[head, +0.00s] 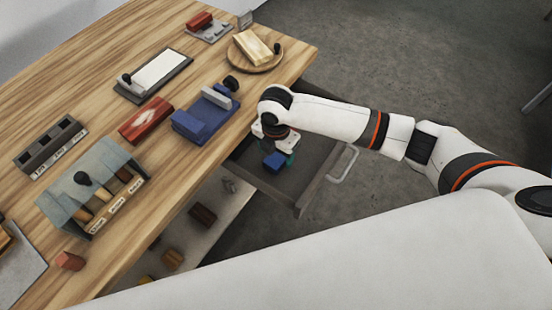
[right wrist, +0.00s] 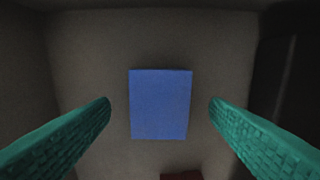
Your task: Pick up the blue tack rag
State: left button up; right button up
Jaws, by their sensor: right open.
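The blue tack rag (head: 274,161) is a small blue block-like piece in the open drawer (head: 312,190) at the table's right side. In the right wrist view the rag (right wrist: 160,104) lies flat below the camera, between the two teal fingers and apart from both. My right gripper (head: 280,158) is over the drawer at the rag; in the right wrist view the gripper (right wrist: 160,108) is open and empty. The fingers partly cover the rag in the head view. My left gripper is not in view.
A dark red block (head: 203,214) lies on a lower shelf.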

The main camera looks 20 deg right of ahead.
aim_at(276, 158)
jog(key=shift+f, duration=1.25)
jog(key=c, duration=1.1)
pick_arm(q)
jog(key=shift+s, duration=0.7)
pick_arm(e)
jog(key=shift+o, duration=0.2)
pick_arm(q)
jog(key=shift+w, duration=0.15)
pick_arm(e)
notch_tip(276, 158, up, 10)
